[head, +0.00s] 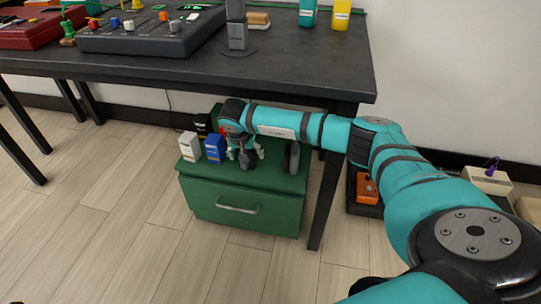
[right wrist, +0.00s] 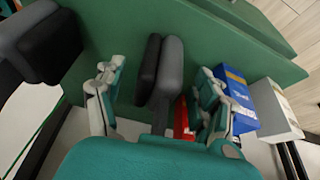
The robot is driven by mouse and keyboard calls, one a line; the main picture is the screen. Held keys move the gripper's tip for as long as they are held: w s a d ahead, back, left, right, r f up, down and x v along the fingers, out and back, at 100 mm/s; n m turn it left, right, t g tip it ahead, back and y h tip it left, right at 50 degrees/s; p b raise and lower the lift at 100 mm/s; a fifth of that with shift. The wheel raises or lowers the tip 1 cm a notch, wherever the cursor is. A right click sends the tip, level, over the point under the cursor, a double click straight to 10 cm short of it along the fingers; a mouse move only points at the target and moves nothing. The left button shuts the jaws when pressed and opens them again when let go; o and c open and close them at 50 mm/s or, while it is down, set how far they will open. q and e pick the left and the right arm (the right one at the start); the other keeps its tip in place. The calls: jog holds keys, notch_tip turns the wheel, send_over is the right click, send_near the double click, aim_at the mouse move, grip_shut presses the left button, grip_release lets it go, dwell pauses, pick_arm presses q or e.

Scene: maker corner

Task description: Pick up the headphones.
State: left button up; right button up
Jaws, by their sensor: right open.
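The headphones (head: 292,158) are dark grey and black and rest on the green drawer cabinet under the table. Their two ear cups show apart from each other; my right arm hides whatever joins them in the head view. My right gripper (head: 245,153) is open and points down over the cabinet top. In the right wrist view, one ear cup of the headphones (right wrist: 171,78) lies between the spread fingers of the right gripper (right wrist: 160,75), with gaps on both sides. The other cup is at the upper left. My left gripper is not in view.
A white box (head: 189,146) and a blue box (head: 214,148) stand just left of the gripper, with a black box (head: 202,124) and a red item behind. The dark tabletop (head: 300,62) overhangs the cabinet (head: 250,188), and a table leg (head: 326,205) stands close on its right.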

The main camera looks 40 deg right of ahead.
jog(key=shift+r, duration=0.1)
jog(key=c, duration=1.3)
jog(key=shift+c, duration=0.7)
jog(key=shift+r, duration=0.1)
